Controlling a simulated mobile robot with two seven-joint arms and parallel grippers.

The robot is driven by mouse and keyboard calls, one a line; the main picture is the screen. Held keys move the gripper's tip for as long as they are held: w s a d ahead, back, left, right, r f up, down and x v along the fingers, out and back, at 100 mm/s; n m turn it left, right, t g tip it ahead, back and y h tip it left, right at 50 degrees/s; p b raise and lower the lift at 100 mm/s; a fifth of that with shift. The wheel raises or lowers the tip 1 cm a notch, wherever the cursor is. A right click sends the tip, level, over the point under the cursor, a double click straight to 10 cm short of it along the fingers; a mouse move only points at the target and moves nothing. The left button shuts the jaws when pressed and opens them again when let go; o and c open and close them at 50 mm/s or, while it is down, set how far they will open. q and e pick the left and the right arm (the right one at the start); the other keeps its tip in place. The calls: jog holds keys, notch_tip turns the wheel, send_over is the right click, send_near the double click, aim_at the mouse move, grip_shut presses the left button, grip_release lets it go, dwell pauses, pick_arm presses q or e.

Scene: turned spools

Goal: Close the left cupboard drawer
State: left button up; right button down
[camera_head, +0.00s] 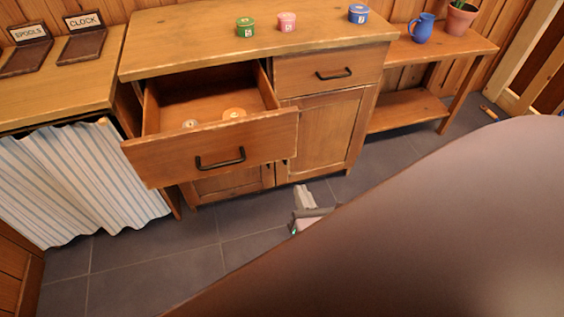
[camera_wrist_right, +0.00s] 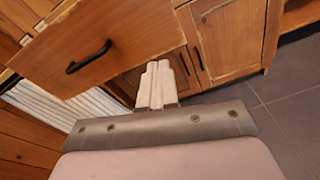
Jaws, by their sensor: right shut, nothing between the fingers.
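The left cupboard drawer (camera_head: 215,150) is pulled out of the wooden cupboard (camera_head: 320,125), with a black bar handle (camera_head: 220,158) on its front. Two small round spools, one pale (camera_head: 190,123) and one orange (camera_head: 234,113), lie inside it. My right gripper (camera_head: 302,190) is below and right of the drawer front, apart from it, with its fingers together and empty. In the right wrist view the fingers (camera_wrist_right: 157,82) are closed, and the drawer front (camera_wrist_right: 95,45) with its handle (camera_wrist_right: 88,56) is up and to the left. My left gripper is not in view.
The right drawer (camera_head: 328,70) is shut. Green (camera_head: 245,28), pink (camera_head: 287,22) and blue (camera_head: 358,14) spools stand on the cupboard top. A striped curtain (camera_head: 75,185) hangs at left. My own arm covers the lower right. Grey floor (camera_head: 150,260) lies clear in front.

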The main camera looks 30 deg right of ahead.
jog(key=n+t, duration=0.2)
jog(key=n, duration=0.1)
send_near(278, 140)
jog(key=x, duration=0.5)
jog(key=shift+w+b, duration=0.3)
jog(key=shift+b, duration=0.1)
jog(key=shift+w+d, duration=0.15)
jog(key=shift+w, duration=0.45)
